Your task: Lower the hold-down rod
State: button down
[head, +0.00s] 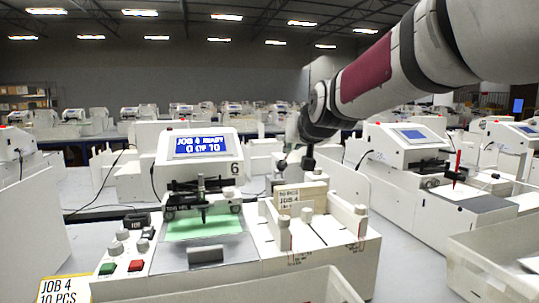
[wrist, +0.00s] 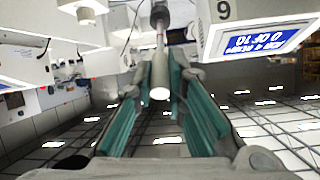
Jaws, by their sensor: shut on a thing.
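In the wrist view, my gripper (wrist: 160,85) has its teal-lined fingers on either side of a pale grey rod (wrist: 160,50), which looks like the hold-down rod. In the head view, my gripper (head: 298,161) is above and behind the stack of cards (head: 301,198) in the plotter's feeder. The rod is hard to make out there, and its lower end cannot be told.
The plotter's screen (head: 198,143) reads "JOB 4 READY, 0 OF 10". A pen carriage (head: 202,196) stands over a green plate (head: 205,227). White posts (head: 284,232) flank the card stack. A white bin (head: 489,262) stands at right; an empty tray edge (head: 255,292) is in front.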

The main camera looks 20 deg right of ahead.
jog(key=s+f+t+b, duration=0.1)
jog(key=b, duration=0.5)
jog(key=s+f+t+b, duration=0.1)
jog(key=f+b, duration=0.1)
jog(key=b, duration=0.4)
jog(key=s+f+t+b, duration=0.1)
jog(key=b, duration=0.5)
jog(key=shift+f+t, duration=0.3)
jog(key=shift+f, duration=0.1)
jog(key=shift+b, duration=0.65)
jog(key=c, duration=1.6)
grip_release()
jog(key=s, duration=1.2)
jog(key=shift+a+r, duration=0.3)
jog(key=shift+a, duration=0.05)
